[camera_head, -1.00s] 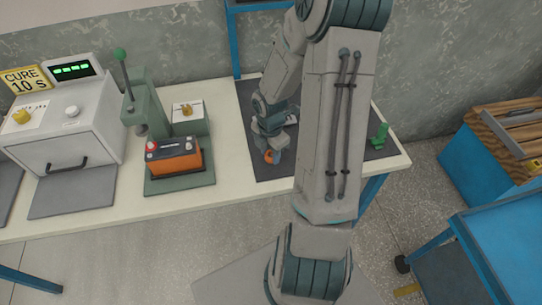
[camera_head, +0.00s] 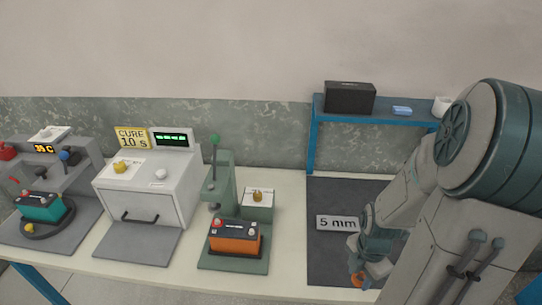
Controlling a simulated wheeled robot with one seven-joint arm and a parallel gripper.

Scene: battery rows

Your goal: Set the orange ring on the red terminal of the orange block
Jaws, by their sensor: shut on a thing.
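The orange block (camera_head: 234,242) is a battery with a black top, standing on the green base of a small press. Its red terminal (camera_head: 218,224) is at the top left corner, and it looks bare. The orange ring (camera_head: 356,280) is at the fingertips of my gripper (camera_head: 360,272), over the front part of the dark mat. My gripper is shut on the ring, well to the right of the orange block. The fingers are small in view and partly hidden, and I cannot tell the ring's height above the mat.
The green lever press (camera_head: 218,190) stands over the block's left rear. A white curing oven (camera_head: 150,190) and a teal battery (camera_head: 40,207) on another fixture are farther left. A "5 mm" plate (camera_head: 337,223) lies on the dark mat (camera_head: 325,260). A blue shelf (camera_head: 311,145) stands behind.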

